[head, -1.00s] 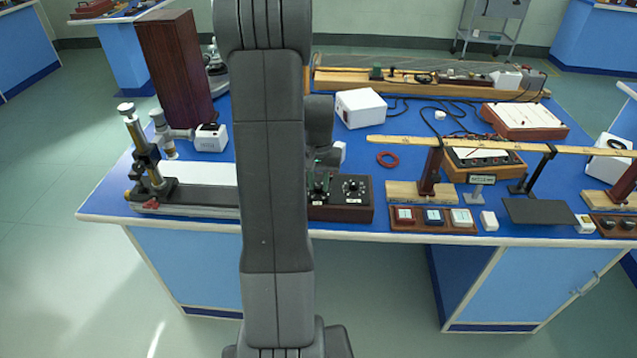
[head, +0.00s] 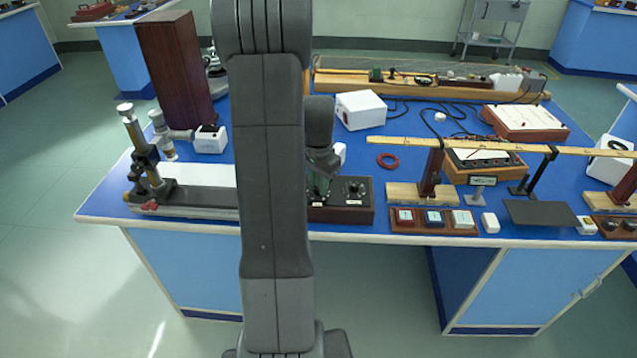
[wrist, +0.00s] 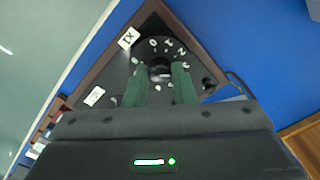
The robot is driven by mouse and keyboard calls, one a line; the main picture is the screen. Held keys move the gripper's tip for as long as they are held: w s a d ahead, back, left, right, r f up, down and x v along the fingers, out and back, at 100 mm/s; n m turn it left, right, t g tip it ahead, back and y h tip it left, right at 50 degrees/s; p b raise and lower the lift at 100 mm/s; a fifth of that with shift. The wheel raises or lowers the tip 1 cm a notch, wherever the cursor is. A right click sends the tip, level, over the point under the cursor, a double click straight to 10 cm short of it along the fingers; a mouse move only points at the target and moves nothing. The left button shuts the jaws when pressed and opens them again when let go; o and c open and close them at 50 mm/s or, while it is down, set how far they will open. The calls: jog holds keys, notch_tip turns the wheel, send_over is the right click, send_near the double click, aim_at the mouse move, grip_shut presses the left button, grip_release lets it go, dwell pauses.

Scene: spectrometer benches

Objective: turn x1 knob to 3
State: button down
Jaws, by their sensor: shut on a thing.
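The dark wooden box (head: 345,214) with the knobs stands at the front edge of the blue bench. In the wrist view its black panel shows a dial with white numerals and a white label reading X1 (wrist: 129,38). The black x1 knob (wrist: 160,72) is at the middle of this dial. My gripper (wrist: 160,77) points down over it, its green fingers on either side, shut on the knob. The fingers cover part of the numerals, and I cannot tell the setting. In the head view my gripper (head: 320,185) is partly hidden by my arm.
A second dial (head: 354,188) is on the same box, just right of my gripper. A second white label (wrist: 94,96) is too blurred to read. A metal-and-black instrument (head: 150,175) stands left, and a wooden stand (head: 408,194) right. A red ring (head: 387,160) lies behind.

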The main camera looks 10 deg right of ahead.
aim_at(318, 187)
dwell(0.3)
jog(key=c, duration=1.2)
grip_release()
jog(key=shift+r, duration=0.1)
notch_tip(318, 187, up, 14)
jog(key=shift+f, duration=0.25)
notch_tip(318, 187, down, 14)
jog(key=shift+r, duration=0.15)
